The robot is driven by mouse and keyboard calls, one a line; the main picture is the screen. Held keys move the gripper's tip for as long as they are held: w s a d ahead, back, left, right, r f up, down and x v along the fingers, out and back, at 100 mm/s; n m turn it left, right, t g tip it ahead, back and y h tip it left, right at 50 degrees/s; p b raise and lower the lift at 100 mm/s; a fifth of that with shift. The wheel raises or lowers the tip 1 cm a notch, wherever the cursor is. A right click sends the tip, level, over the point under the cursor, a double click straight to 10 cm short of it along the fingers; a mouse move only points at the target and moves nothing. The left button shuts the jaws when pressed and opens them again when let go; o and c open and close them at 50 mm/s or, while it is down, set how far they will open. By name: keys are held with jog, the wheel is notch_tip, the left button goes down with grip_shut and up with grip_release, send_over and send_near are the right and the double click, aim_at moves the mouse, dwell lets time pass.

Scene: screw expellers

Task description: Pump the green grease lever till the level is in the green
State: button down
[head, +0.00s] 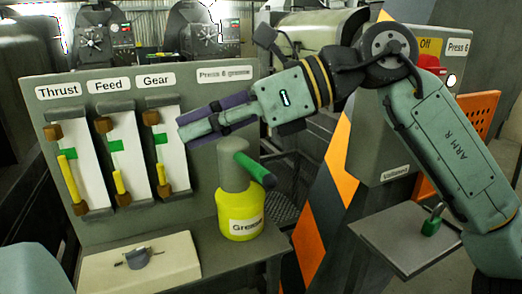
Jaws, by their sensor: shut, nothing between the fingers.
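The green grease lever (255,170) sticks out to the lower right from the grey top of the yellow grease pump (238,208) on the bench. Behind it, the panel has three gauges with yellow columns and green bands. The Thrust column (68,178) reaches about its green band. The Feed column (120,183) and the Gear column (161,174) end below theirs. My gripper (182,128) is shut and empty, pointing left, above and to the left of the lever and apart from it. Its fingertips overlap the Gear gauge in the picture.
A cream box with a grey knob (138,258) sits left of the pump. A green padlock (432,222) lies on a grey shelf (395,250). An orange-striped post (318,210) stands between.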

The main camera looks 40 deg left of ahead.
aim_at(261, 168)
jog(key=w+d+f+m+t+h, duration=0.1)
jog(key=w+d+t, duration=0.2)
jog(key=w, duration=0.3)
jog(key=w+d+f+m+t+h+p, duration=0.1)
jog(key=w+d+m+t, duration=0.1)
jog(key=w, duration=0.5)
jog(key=d+t, duration=0.1)
jog(key=t, duration=0.1)
jog(key=shift+w+d+t+h, duration=0.15)
jog(key=shift+w+t+h, duration=0.05)
jog(key=shift+t+h, duration=0.1)
jog(key=b+x, duration=0.4)
jog(key=x, duration=0.3)
